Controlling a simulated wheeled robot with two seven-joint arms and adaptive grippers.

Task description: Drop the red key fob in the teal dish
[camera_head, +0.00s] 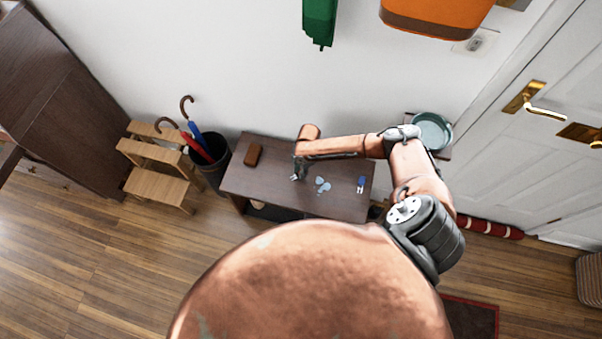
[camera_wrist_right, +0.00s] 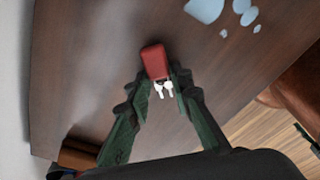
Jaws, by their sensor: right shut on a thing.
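The red key fob (camera_wrist_right: 154,61) with pale keys shows in the right wrist view, between the fingertips of my right gripper (camera_wrist_right: 160,80). That gripper is shut on it, over the dark wooden bench. In the head view my right gripper (camera_head: 298,173) is over the middle of the bench, and the fob is mostly hidden there. The teal dish (camera_head: 432,130) is at the right, on a small dark stand beside the door, well away from the gripper. My right arm passes close in front of it. My left gripper is not in view.
The bench (camera_head: 240,185) holds a brown case (camera_head: 253,154), pale blue pieces (camera_head: 322,186) and a blue fob with keys (camera_head: 361,184). An umbrella bin (camera_head: 213,172) and wooden steps (camera_head: 160,188) stand left. Green and orange things hang above.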

